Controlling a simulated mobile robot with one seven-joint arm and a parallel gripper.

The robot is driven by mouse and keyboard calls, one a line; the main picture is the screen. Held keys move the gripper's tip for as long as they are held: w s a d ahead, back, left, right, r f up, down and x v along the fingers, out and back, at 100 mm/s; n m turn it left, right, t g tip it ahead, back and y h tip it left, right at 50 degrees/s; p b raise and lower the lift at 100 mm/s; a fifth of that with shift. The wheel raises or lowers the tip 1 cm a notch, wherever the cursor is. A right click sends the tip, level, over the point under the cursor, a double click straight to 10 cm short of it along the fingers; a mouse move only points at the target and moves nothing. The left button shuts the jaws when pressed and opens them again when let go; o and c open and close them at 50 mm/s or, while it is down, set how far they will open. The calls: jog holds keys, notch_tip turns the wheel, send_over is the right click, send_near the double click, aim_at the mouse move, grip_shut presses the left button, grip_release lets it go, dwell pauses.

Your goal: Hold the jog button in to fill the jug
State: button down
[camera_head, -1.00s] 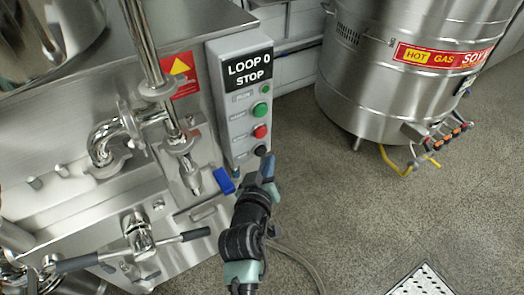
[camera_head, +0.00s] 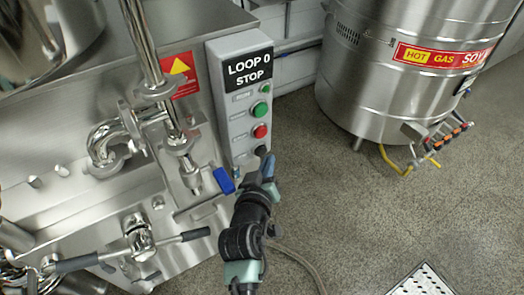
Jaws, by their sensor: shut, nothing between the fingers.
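The grey control box (camera_head: 216,100) with the label "LOOP 0 STOP" stands on the steel machine. On its face are a green button (camera_head: 260,110), a red button (camera_head: 260,131) and a dark button (camera_head: 260,150) at the bottom, partly hidden by my gripper. My gripper (camera_head: 266,163) is shut and empty, its tip at or just in front of the dark button. I cannot tell whether it touches or presses it. A steel outlet pipe (camera_head: 192,180) with a blue handle (camera_head: 223,180) is left of my gripper. I see no jug.
A bar handle (camera_head: 140,236) with grey grips sticks out low on the machine at left. A large steel vessel marked "HOT GAS" (camera_head: 400,80) stands at the back right, with yellow hose below. The floor (camera_head: 350,210) between is clear, with a drain grate (camera_head: 423,281) at lower right.

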jog(key=shift+w+a, duration=0.25)
jog(key=shift+w, duration=0.1)
